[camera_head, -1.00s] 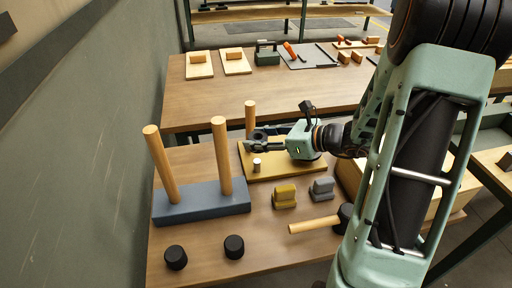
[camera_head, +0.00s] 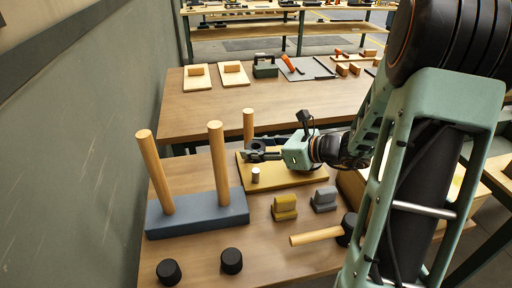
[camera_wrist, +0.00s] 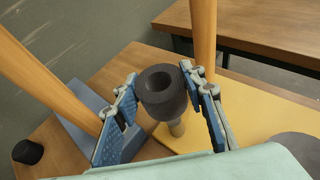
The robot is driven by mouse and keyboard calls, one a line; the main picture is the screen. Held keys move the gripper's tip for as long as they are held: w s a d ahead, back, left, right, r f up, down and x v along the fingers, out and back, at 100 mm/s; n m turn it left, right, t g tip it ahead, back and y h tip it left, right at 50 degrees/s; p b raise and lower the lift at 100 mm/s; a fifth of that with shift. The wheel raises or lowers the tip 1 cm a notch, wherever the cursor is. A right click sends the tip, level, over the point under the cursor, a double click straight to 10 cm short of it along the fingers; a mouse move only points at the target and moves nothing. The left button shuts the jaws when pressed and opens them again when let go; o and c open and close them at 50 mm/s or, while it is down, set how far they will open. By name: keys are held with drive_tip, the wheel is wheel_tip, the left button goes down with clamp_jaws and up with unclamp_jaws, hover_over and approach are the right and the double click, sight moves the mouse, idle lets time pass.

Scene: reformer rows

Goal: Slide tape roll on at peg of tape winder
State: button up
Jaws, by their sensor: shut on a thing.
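My gripper (camera_wrist: 162,105) is shut on a dark grey tape roll (camera_wrist: 174,105), whose round hole faces the wrist camera. In the head view, my gripper (camera_head: 258,153) is over the left part of a yellow board (camera_head: 308,180), which I take as the tape winder. A tall wooden post (camera_head: 249,124) stands at its back left, and a short pale metal peg (camera_head: 255,175) at its front left. In the wrist view, a short grey peg (camera_wrist: 177,129) shows just below the roll. I cannot tell whether the roll touches it.
A blue base (camera_head: 205,218) with two tall wooden posts stands left of the board. Black cylinders (camera_head: 231,261), a yellow block (camera_head: 285,207), a grey block (camera_head: 324,199) and a mallet (camera_head: 318,236) lie in front. A second table (camera_head: 210,115) is behind.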

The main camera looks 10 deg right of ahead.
sight(256, 173)
drive_tip(key=shift+f+b, duration=1.7)
drive_tip(key=shift+f, duration=0.6)
drive_tip(key=shift+f+b, duration=2.15)
drive_tip(key=shift+f, duration=0.4)
drive_tip(key=o, duration=1.2)
drive_tip(key=v, duration=1.2)
drive_tip(key=shift+f, duration=0.1)
